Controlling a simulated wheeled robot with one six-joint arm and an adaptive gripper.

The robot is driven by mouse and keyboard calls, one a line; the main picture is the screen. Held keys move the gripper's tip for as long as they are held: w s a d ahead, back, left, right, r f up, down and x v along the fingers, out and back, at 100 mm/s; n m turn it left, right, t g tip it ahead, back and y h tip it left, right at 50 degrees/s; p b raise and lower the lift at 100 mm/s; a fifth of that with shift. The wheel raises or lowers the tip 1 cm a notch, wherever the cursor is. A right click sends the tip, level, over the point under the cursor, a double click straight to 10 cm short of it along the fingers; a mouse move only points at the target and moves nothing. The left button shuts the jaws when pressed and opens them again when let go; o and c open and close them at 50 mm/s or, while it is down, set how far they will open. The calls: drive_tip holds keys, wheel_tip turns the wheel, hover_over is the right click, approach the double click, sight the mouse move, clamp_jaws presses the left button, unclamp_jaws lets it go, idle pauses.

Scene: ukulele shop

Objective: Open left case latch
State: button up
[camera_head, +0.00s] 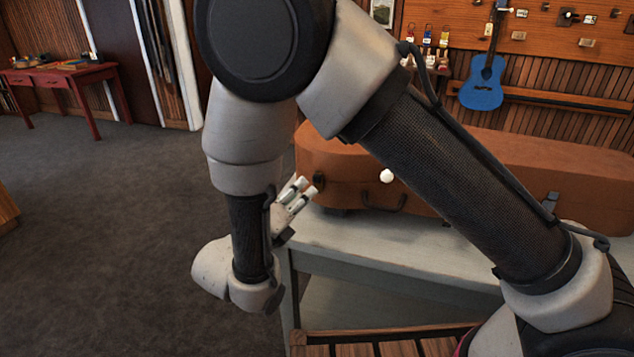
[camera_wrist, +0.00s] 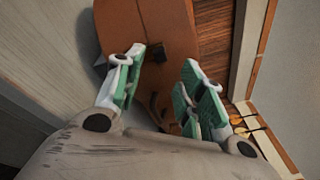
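A brown case (camera_head: 340,160) lies on a pale table (camera_head: 400,245) in the head view, its near side partly hidden by my arm. A dark latch (camera_head: 550,201) shows at the right part of its front, and a dark handle (camera_head: 398,203) shows further left. I cannot make out the left latch clearly there. My gripper (camera_head: 305,188) is at the left end of the case, above the table edge. In the wrist view my gripper (camera_wrist: 163,60) is open and empty. A dark latch (camera_wrist: 158,53) on the case (camera_wrist: 120,25) appears between the fingertips, apparently beyond them; which latch is unclear.
A small white ball (camera_head: 387,176) shows in front of the case. A blue ukulele (camera_head: 484,82) hangs on the wood wall behind. A red table (camera_head: 60,75) stands far left. The grey floor (camera_head: 110,220) on the left is clear.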

sight(315, 180)
drive_tip(key=x, duration=0.6)
drive_tip(key=shift+w+d, duration=0.2)
drive_tip(key=shift+w, duration=0.05)
drive_tip(key=shift+c, duration=0.3)
clamp_jaws()
